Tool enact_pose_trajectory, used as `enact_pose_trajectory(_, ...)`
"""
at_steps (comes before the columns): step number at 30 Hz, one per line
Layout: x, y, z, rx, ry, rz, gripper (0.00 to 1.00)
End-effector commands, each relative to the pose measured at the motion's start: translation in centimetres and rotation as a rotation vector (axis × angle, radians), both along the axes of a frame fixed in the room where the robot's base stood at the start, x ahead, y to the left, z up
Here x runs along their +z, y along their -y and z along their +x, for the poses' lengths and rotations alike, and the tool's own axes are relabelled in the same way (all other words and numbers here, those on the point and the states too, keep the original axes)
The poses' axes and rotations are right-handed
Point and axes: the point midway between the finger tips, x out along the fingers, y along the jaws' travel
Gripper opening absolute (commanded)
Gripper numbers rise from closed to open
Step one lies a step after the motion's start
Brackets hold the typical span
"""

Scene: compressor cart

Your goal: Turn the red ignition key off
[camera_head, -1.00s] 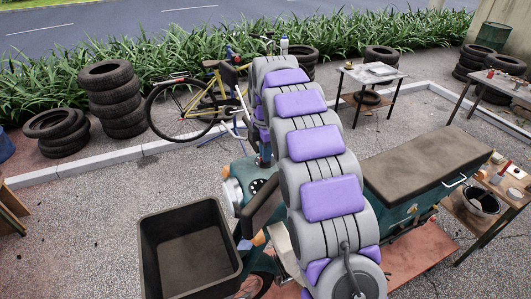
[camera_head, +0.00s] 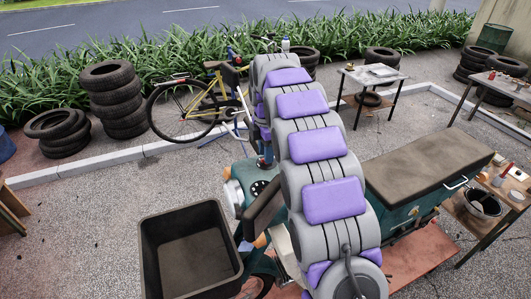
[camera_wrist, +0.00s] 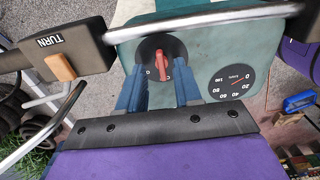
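The red ignition key (camera_wrist: 162,66) stands in a round black ignition switch (camera_wrist: 152,50) on the teal panel in the wrist view. Its bar runs nearly up and down in the picture. My gripper (camera_wrist: 158,76) has two blue fingers, spread apart, with their tips at the lower edge of the switch, one on each side of the key. A gap shows between each finger and the key. I cannot tell how deep the fingers reach. In the head view my arm hides the key and gripper; the teal vehicle front (camera_head: 240,183) shows beside the arm.
A round speedometer (camera_wrist: 231,82) lies right of the switch. A chrome bar (camera_wrist: 205,20) crosses above it. A black handlebar housing marked TURN (camera_wrist: 60,50) is at the left. In the head view a dark open bin (camera_head: 188,250) stands at the lower left.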

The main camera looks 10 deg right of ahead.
Motion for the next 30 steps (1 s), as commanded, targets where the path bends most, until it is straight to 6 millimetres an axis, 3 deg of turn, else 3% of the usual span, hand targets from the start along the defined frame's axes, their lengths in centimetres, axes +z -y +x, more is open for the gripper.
enact_pose_trajectory(30, 13.6, -0.2, 0.2, 0.001, 0.003, 0.0, 0.34)
